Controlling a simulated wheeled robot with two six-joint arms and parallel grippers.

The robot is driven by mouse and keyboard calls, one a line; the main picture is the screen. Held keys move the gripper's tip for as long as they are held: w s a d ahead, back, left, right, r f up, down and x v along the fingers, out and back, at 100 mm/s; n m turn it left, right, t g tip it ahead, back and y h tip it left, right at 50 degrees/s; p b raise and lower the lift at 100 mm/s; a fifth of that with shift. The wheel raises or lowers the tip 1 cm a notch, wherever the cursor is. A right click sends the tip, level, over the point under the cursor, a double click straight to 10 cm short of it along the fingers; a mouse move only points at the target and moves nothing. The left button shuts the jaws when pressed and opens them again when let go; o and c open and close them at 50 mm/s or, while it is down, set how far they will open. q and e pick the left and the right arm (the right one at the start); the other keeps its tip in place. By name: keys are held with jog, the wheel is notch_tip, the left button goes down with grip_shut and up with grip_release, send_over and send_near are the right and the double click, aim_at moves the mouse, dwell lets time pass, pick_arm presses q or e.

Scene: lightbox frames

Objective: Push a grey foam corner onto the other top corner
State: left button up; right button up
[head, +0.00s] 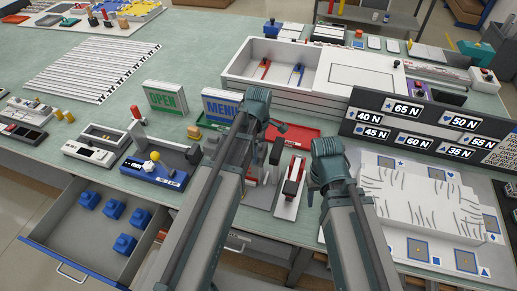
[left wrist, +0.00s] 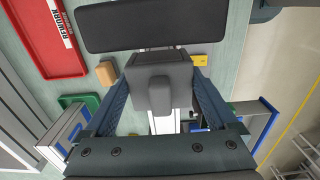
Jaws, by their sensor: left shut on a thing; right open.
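The green OPEN sign (head: 166,98) and the blue MENU sign (head: 220,105) stand on the bench in the head view. Edges of sign frames show at the lower left of the left wrist view (left wrist: 68,128). My left gripper (head: 268,122) is just right of the MENU sign. In the left wrist view it is shut on a dark grey foam piece (left wrist: 160,95) between its fingers. A dark slab (left wrist: 150,25) lies beyond; I cannot tell whether it belongs to the piece. My right gripper (head: 326,158) is open, farther right; its fingertips are mostly hidden.
A red tray (left wrist: 50,40) lies near the signs, with a tan block (left wrist: 106,72) beside it. An open drawer (head: 75,240) with several blue blocks is at the lower left. A white bin (head: 250,70) and a dark label board (head: 430,135) stand behind and right.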

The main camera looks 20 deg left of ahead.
pick_arm(q)
jog(key=shift+f+b, duration=0.3)
jog(key=shift+f, duration=0.2)
jog(key=shift+f, duration=0.2)
dwell(0.4)
jog(key=o, duration=1)
jog(key=shift+r, duration=0.15)
notch_tip(320, 180, up, 14)
jog(key=p, duration=1.3)
jog(key=shift+p, duration=0.3)
jog(key=shift+f, duration=0.2)
